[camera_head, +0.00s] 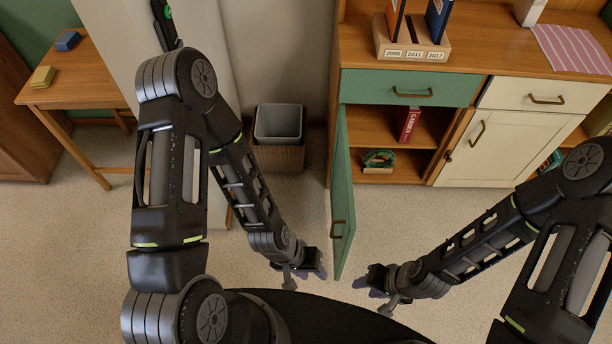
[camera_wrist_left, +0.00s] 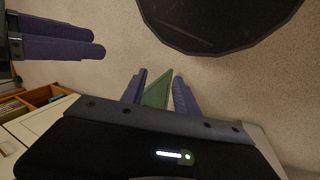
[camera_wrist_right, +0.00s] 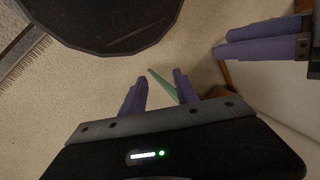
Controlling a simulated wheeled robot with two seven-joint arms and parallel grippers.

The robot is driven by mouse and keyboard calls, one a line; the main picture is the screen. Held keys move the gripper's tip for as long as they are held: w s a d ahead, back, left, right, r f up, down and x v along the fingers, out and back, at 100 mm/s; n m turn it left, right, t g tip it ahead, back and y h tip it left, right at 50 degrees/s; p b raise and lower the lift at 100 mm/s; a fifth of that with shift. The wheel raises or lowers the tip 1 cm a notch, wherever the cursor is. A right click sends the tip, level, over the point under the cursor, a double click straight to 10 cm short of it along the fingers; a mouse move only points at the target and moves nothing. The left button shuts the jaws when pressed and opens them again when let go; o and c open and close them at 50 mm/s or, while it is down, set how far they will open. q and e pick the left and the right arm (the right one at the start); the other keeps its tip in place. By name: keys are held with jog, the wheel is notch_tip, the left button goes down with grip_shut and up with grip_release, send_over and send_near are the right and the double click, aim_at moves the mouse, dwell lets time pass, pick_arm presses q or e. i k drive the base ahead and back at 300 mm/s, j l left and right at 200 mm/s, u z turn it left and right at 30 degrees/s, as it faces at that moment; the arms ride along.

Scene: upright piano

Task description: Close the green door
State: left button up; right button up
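The green door (camera_head: 343,205) stands swung open from the cabinet, its free edge toward me. My right gripper (camera_head: 364,287) is low, right of the free edge, also with fingers apart. The door's edge (camera_wrist_right: 161,84) shows beyond its fingers in the right wrist view. Neither gripper visibly holds the door.
The opened cabinet shelf holds a red book (camera_head: 409,124) and a green round object (camera_head: 379,160). A green drawer (camera_head: 410,88) is above, and a cream door (camera_head: 482,150) is shut beside it. A waste bin (camera_head: 279,124) stands left of the door. Carpet between door and cabinet is clear.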

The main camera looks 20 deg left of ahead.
aim_at(343, 228)
jog(key=i+j, duration=0.15)
jog(key=j, duration=0.25)
jog(key=k+u, duration=0.25)
jog(key=u, duration=0.15)
jog(key=k+j+u, duration=0.1)
jog(key=k+u, duration=0.25)
jog(key=k+j+u, duration=0.15)
jog(key=u, duration=0.25)
